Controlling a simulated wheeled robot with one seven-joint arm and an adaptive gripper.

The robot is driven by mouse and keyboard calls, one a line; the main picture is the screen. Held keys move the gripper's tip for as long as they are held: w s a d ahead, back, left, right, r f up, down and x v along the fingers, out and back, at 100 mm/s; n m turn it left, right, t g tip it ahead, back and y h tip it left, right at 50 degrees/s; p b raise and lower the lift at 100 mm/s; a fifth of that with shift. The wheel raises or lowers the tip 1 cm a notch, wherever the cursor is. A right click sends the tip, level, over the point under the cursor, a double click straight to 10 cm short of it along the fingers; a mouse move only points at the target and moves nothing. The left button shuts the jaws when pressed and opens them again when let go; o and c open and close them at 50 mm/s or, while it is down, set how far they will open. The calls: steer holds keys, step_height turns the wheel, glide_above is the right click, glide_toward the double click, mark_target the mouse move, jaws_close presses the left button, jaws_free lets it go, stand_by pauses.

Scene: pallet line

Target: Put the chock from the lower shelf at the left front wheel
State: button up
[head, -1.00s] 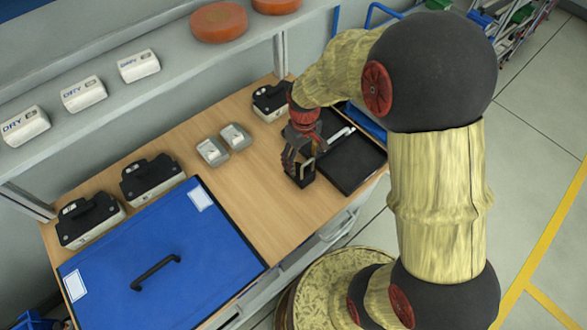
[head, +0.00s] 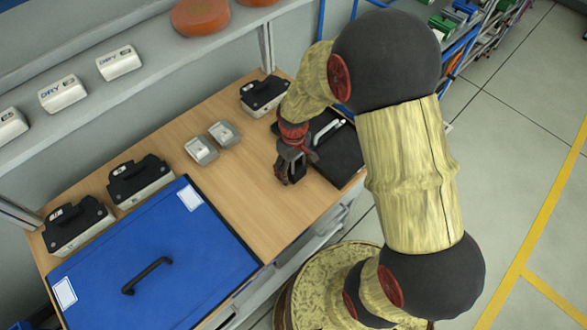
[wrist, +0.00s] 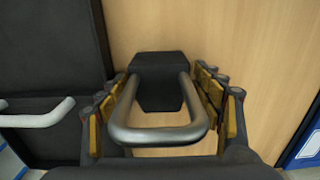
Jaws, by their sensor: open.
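My gripper (head: 291,172) is over the wooden bench top, beside a flat black case. In the wrist view its two fingers (wrist: 165,112) stand apart, one on each side of a grey U-shaped handle (wrist: 158,135). A dark block (wrist: 162,80) lies at the far end of this handle, against the wood. I cannot tell whether the fingers touch the handle, or whether this piece is the chock. In the head view the gripper hides most of it. No wheel is in view.
The black case (head: 345,155) with a pale handle lies right of my gripper. A blue lid (head: 190,245), several black-topped boxes (head: 140,180) and two small grey trays (head: 201,150) share the bench. A shelf (head: 150,65) runs above. Floor (head: 510,150) is clear at right.

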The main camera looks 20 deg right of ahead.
steer(key=shift+c, duration=0.9)
steer(key=c, duration=1.2)
steer(key=shift+c, duration=1)
steer(key=shift+r, duration=0.2)
